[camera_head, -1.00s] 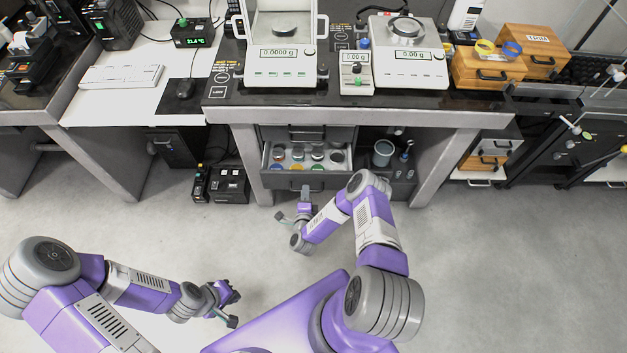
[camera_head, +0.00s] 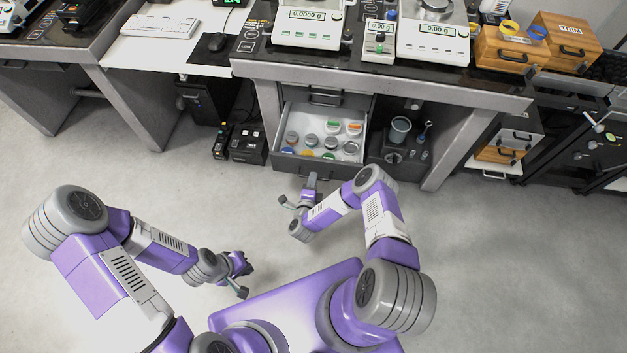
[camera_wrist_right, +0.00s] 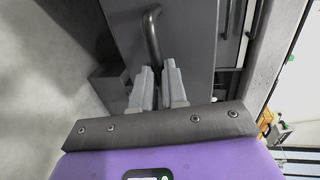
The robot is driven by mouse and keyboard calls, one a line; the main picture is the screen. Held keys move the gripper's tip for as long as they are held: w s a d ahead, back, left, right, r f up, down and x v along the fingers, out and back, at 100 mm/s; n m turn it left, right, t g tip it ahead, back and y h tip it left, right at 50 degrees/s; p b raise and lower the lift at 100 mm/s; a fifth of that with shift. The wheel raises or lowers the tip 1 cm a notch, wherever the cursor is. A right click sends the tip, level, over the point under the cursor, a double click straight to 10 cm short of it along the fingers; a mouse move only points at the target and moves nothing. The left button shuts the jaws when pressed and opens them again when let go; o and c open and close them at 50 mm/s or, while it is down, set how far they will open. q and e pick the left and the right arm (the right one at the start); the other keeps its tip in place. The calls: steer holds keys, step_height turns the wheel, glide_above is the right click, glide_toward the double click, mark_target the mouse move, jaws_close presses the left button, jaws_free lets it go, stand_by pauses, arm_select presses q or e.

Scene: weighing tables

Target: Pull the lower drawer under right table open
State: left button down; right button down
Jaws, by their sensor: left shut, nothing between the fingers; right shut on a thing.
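The lower drawer (camera_head: 283,160) under the right table (camera_head: 385,88) is pulled out, with several jars with coloured and grey lids inside. Its front panel also shows in the right wrist view (camera_wrist_right: 185,40). My right gripper (camera_head: 311,180) is at the drawer front. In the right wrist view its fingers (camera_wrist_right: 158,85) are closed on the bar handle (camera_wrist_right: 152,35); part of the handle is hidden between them. My left gripper (camera_head: 242,266) is shut and empty, low over the open floor, away from the table.
The upper drawer (camera_head: 324,97) above looks shut. An open shelf with a grey cup (camera_head: 400,128) and small items is right of the drawer. A black box (camera_head: 248,143) stands on the floor to the left. The floor before the table is clear.

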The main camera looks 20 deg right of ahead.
steer(key=c, duration=1.2)
jaws_free()
steer(key=p+v, duration=0.2)
steer(key=v, duration=0.5)
steer(key=shift+s+a, duration=0.15)
steer(key=shift+s, duration=0.1)
